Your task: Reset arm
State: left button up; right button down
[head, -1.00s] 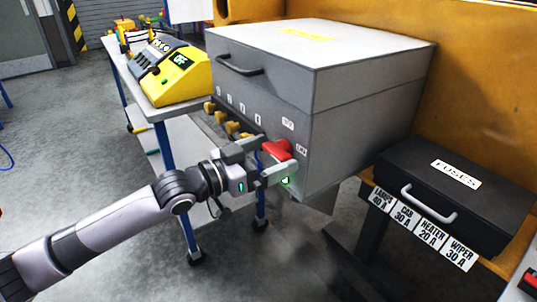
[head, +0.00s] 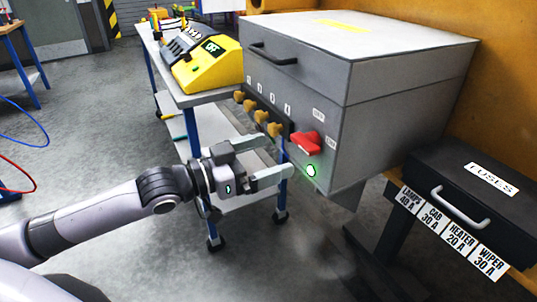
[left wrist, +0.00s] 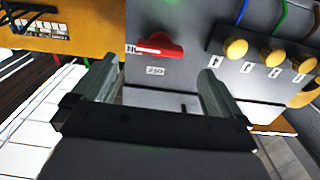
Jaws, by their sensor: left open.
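My left gripper (head: 272,160) is open and empty, in front of the grey control box and a little left of its red switch handle (head: 306,143). A green light (head: 311,170) glows on the box's lower front, close to one fingertip. In the left wrist view, the two open fingers (left wrist: 152,85) point at the box face, and the red handle (left wrist: 160,46) lies beyond them, untouched. My right gripper shows in neither view now.
The grey box (head: 400,120) has several brass knobs (head: 262,116) on its front. A black fuse case (head: 480,185) stands at right. A yellow device (head: 208,65) showing OFF sits on a cart (head: 215,98) behind the gripper. Open floor lies at left.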

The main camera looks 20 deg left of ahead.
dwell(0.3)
pick_arm(q)
jog(key=s+f+n+g+y+p, duration=0.2)
jog(key=s+f+y+p, duration=0.1)
jog(key=s+f, duration=0.6)
jog(key=s+f+n+g+y+p, duration=0.1)
jog(key=s+f+n+y+p, duration=0.2)
jog(key=s+f, duration=0.7)
notch_tip(320, 180, down, 7)
jog(key=y, duration=0.2)
jog(key=shift+a+g+y, duration=0.15)
jog(key=shift+g+y, duration=0.25)
jog(key=shift+f, duration=0.1)
